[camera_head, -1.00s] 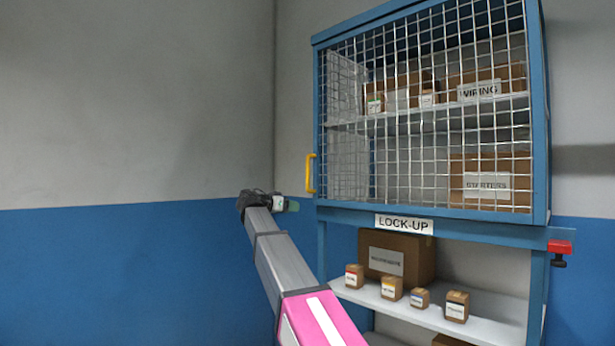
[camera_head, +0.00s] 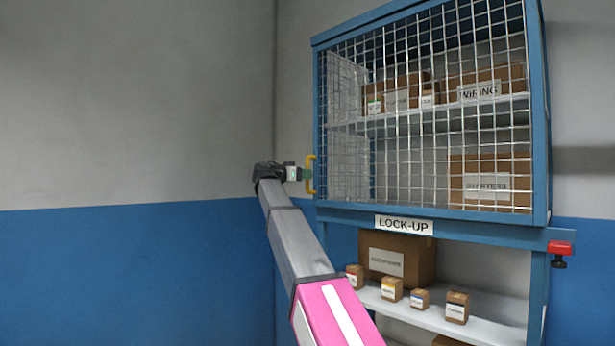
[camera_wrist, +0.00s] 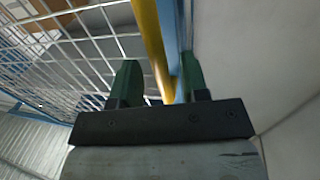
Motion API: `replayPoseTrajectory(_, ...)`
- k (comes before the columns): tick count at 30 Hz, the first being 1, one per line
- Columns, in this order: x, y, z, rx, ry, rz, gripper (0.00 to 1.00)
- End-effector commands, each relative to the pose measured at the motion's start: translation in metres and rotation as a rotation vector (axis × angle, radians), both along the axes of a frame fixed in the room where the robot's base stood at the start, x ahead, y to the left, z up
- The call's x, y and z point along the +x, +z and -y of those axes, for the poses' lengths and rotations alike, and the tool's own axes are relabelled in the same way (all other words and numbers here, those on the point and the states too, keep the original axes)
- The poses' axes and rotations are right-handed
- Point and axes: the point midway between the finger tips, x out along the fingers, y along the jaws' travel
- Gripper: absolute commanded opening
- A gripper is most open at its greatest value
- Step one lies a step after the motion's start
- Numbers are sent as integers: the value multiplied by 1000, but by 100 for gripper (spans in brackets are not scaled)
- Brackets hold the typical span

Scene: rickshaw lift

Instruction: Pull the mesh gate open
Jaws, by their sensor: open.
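The mesh gate (camera_head: 425,120) is a blue frame with wire grid on the front of the lock-up cage, and it sits closed. Its yellow handle (camera_head: 312,174) stands upright on the left edge of the gate. My gripper (camera_head: 303,174) is at the handle. In the wrist view my gripper (camera_wrist: 160,82) is open, and the yellow handle (camera_wrist: 149,40) runs between its two green fingers. A gap shows between the left finger and the handle.
Boxes stand on shelves behind the mesh. Below the LOCK-UP sign (camera_head: 404,224), an open shelf (camera_head: 480,326) holds small boxes and a large carton (camera_head: 397,255). A red clamp-like part (camera_head: 560,248) sticks out at the lower right. The wall left of the cage is clear.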

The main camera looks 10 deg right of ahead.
Motion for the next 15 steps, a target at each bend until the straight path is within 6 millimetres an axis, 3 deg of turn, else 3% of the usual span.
replayPoseTrajectory(6, 7, 0, 15, 1, 0, 0, 41)
replayPoseTrajectory(15, 8, 0, 17, 1, 1, 0, 41)
